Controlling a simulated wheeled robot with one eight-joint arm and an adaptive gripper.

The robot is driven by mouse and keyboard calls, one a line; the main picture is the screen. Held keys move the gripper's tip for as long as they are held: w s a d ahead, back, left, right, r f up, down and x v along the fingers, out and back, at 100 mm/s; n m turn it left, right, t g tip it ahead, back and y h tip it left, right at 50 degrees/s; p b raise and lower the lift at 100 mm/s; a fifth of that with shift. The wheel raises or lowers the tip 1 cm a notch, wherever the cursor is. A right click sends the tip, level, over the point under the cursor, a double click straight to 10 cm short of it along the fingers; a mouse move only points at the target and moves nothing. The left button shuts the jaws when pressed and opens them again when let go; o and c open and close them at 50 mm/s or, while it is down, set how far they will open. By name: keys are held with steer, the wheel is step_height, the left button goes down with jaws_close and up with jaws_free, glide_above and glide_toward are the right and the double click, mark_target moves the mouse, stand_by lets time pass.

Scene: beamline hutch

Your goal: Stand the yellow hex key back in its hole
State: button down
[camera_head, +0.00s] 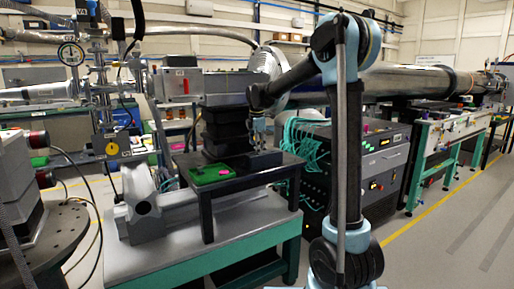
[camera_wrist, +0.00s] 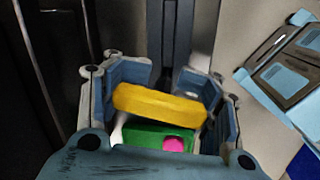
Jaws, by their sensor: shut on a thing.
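In the wrist view, my gripper (camera_wrist: 162,88) is shut on a yellow bar-like piece, the yellow hex key (camera_wrist: 158,104), which lies crosswise between the two blue-grey fingers. Only its thick yellow part shows; its lower end cannot be made out. Beyond it is a green block (camera_wrist: 130,136) with a pink spot (camera_wrist: 173,144). In the head view, the green block (camera_head: 200,176) with the pink spot (camera_head: 224,171) sits on the front left of a small dark table. My arm's end is above and right of it there; the yellow key cannot be made out. No hole is clearly visible.
The small dark table (camera_head: 252,180) stands on a grey-topped green bench (camera_head: 150,256). A black stacked stage (camera_head: 227,130) rises behind the green block. A black rack with green cables (camera_head: 345,160) stands to the right. Open floor lies at the far right.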

steer(key=shift+f, duration=1.05)
steer(key=shift+c, duration=2.2)
jaws_free()
